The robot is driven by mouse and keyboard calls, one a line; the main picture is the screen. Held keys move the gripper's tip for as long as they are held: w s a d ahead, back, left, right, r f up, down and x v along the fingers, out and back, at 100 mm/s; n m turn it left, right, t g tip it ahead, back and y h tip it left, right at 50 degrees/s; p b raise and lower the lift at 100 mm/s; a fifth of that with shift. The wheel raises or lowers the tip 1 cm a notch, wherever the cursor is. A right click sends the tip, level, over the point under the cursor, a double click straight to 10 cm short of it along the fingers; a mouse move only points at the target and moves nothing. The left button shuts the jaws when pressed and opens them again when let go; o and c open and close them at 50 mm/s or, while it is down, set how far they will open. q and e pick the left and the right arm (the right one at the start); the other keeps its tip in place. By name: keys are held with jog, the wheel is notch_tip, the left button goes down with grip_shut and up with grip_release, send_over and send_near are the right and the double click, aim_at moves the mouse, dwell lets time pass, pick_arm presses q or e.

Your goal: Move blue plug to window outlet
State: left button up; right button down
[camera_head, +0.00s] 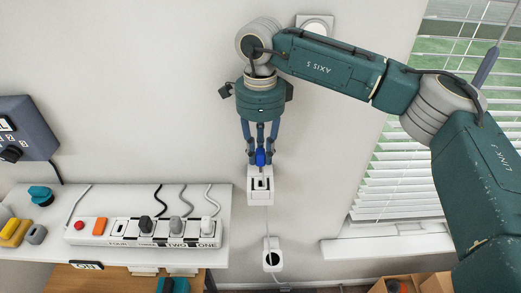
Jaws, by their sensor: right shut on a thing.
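My right gripper (260,153) comes in from the right and points down in front of the wall. It is shut on the blue plug (260,158), which shows between its fingertips. The plug is just above a white outlet box (260,190) with a dark slot. I cannot tell whether the plug touches the box. A white cord runs down from the box toward a lower white wall outlet (272,260). The window (400,170) with white blinds is at the right, partly behind my right arm. My left gripper is not recognisable in view.
A white shelf (60,249) at the left holds a power strip (90,238) with several plugs, and small yellow, grey and teal things. A dark control box (30,130) is on the wall. Cardboard boxes (433,284) stand low at the right. The wall left of the gripper is clear.

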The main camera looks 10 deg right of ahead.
aim_at(261, 164)
jog(key=shift+f+b, duration=1.55)
jog(key=shift+f, duration=0.65)
jog(key=shift+b, duration=0.4)
jog(key=shift+f+b, duration=1.7)
jog(key=shift+b, duration=0.05)
dwell(1.9)
jog(key=shift+s+f, duration=0.15)
jog(key=shift+f, duration=0.1)
dwell(0.8)
jog(key=c, duration=1.7)
grip_release()
jog(key=shift+c, duration=0.2)
jog(key=o, duration=0.3)
jog(key=o, duration=0.5)
jog(key=shift+r, duration=0.15)
